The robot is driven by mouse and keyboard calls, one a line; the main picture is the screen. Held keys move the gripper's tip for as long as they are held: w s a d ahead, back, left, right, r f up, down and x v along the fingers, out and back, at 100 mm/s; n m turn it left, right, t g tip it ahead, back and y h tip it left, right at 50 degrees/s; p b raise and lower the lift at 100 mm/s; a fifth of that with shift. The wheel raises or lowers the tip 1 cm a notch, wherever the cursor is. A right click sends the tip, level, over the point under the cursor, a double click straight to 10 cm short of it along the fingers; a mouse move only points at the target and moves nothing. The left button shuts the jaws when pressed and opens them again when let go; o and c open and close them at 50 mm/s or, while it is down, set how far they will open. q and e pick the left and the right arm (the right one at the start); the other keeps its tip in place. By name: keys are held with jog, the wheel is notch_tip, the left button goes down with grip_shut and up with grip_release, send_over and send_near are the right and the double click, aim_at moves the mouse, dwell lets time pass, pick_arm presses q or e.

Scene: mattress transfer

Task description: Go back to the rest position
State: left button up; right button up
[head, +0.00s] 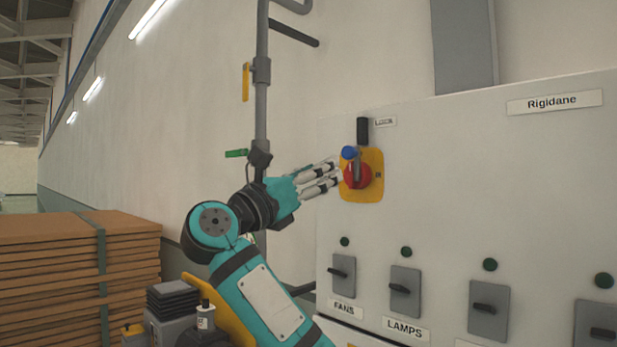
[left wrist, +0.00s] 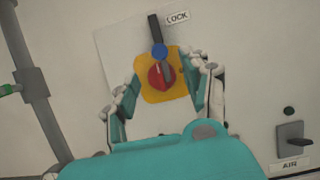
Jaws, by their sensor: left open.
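My left gripper (head: 336,175) is at the white electrical cabinet, its fingers pointing at the red rotary knob (head: 358,176) on a yellow plate (head: 374,188). A black handle (head: 362,130) with a blue part (head: 349,153) crosses the knob, next to the LOCK label. In the left wrist view the open, empty fingers stand on either side of the yellow plate (left wrist: 153,97), with the red knob (left wrist: 160,76) between them. I cannot tell whether a fingertip touches the knob or plate. My right gripper is not in view.
The cabinet (head: 450,170) fills the right side, with several grey switches such as the FANS switch (head: 342,275) and the LAMPS switch (head: 405,290). A grey vertical pipe (head: 262,100) stands behind my left arm. Strapped brown stacked boards (head: 50,280) are at the lower left.

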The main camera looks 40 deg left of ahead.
pick_arm(q)
jog(key=shift+v, duration=1.1)
